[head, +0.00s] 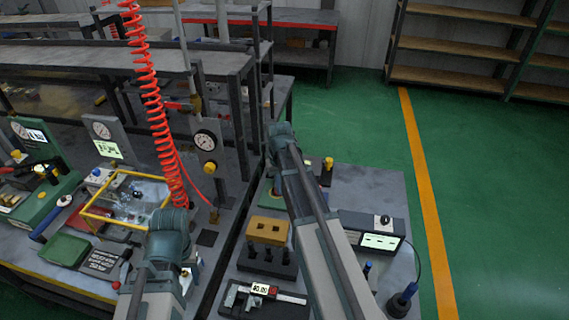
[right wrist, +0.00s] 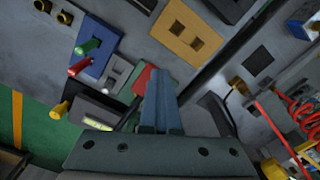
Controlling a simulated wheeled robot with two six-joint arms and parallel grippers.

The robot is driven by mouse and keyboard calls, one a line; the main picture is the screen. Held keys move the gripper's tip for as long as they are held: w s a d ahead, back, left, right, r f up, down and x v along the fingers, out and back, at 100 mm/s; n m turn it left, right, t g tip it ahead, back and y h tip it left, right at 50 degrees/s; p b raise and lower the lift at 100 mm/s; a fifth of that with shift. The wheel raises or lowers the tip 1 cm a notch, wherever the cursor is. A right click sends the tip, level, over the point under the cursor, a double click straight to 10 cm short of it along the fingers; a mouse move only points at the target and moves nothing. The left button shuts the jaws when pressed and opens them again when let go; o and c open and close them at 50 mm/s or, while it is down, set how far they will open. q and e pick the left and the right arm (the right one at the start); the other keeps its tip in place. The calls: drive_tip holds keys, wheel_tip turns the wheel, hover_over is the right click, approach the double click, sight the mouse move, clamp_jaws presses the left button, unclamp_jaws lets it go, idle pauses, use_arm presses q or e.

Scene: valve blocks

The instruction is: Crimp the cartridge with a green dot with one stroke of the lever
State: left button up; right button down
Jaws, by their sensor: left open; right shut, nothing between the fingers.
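My right gripper (right wrist: 160,100) is shut and empty. In the right wrist view its fingers are over a small green and red fixture (right wrist: 143,80); I cannot tell if they touch it. A green-ended piece (right wrist: 88,47) and a red-ended piece (right wrist: 78,67) stand on a blue block beside it. A yellow-ended piece (right wrist: 60,110) stands nearer the table edge and also shows in the head view (head: 328,164). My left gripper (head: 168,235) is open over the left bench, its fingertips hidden. I cannot make out a green dot on a cartridge or tell which part is the crimping lever.
A yellow block with square holes (head: 267,228) stands on the right bench. A yellow-framed case (head: 88,215) is on the left.

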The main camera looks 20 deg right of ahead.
wheel_tip(320, 180, up, 9)
drive_tip(key=w+d+p, duration=0.2)
drive_tip(key=w+p, duration=0.1)
drive_tip(key=p, duration=0.5)
drive_tip(key=shift+r+p, duration=0.15)
drive_tip(key=shift+p, duration=0.2)
drive_tip(key=shift+d, duration=0.1)
wheel_tip(320, 180, up, 5)
drive_tip(key=p, duration=0.5)
drive_tip(key=shift+s, duration=0.1)
